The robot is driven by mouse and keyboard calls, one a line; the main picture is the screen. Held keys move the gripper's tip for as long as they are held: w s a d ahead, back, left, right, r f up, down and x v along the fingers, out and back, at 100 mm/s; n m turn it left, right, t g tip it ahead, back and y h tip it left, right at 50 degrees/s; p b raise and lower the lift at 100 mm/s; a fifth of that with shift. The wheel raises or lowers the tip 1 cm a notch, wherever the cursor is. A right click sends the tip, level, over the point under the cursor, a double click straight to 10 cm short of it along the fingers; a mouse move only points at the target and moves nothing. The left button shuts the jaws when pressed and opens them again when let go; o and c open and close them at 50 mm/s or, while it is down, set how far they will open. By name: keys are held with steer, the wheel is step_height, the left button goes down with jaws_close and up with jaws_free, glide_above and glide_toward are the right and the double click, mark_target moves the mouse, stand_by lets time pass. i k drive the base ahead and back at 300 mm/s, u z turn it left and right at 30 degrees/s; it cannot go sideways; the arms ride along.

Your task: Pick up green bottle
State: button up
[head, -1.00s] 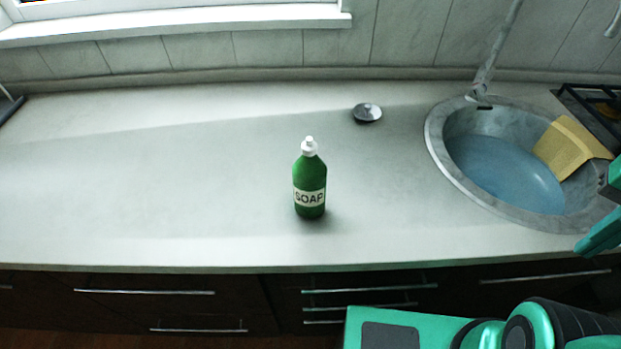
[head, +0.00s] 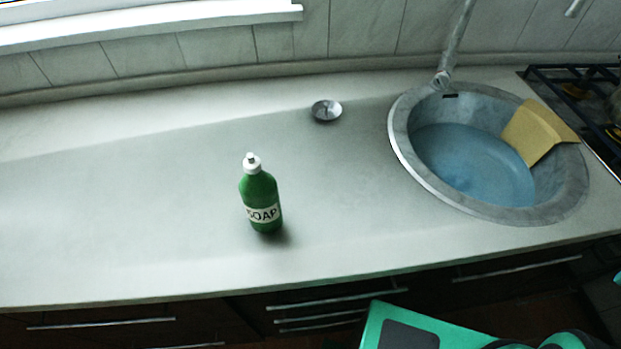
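The green bottle (head: 262,197) stands upright on the pale countertop (head: 120,215), near its front edge and left of the middle of the head view. It has a white pump cap and a white label reading SOAP. Nothing touches it. My gripper is out of the picture. Only green parts of my own body show at the bottom right, apart from the bottle.
A small metal dish (head: 326,111) lies behind the bottle. A stove (head: 585,95) is far right. The counter left is clear.

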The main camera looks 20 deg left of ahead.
mark_target(258, 189)
steer(key=z, duration=1.35)
steer(key=k, duration=2.3)
steer(key=u, duration=0.65)
steer(key=i, duration=1.05)
steer(key=u, duration=0.1)
